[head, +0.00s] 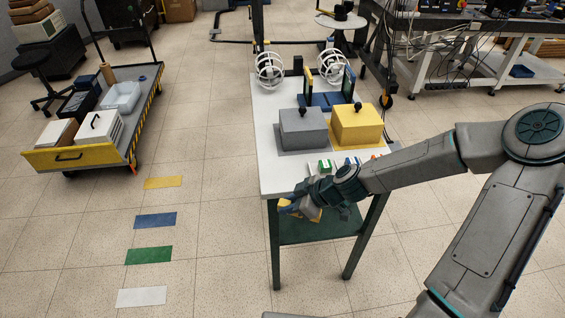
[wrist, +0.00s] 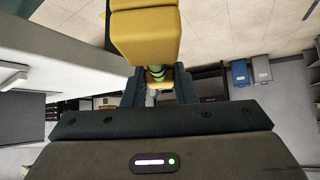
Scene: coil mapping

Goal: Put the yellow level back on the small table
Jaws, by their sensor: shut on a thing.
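My gripper (head: 303,207) is at the front edge of the white-topped table (head: 264,130) with green legs. It is shut on the yellow level (wrist: 146,38). In the wrist view the level runs up from between my gripper's fingers (wrist: 158,88), with a green vial near the grip. In the head view only a small yellow part (head: 315,215) shows beside the fingers; the rest is hidden by my gripper. The level looks held in the air beside the table edge, apart from the top as far as I can tell.
A grey box (head: 302,130) and a yellow box (head: 357,126) with black knobs stand on the table. Behind them are white wire cages (head: 271,70) and a blue stand (head: 322,101). Small items lie near the front right.

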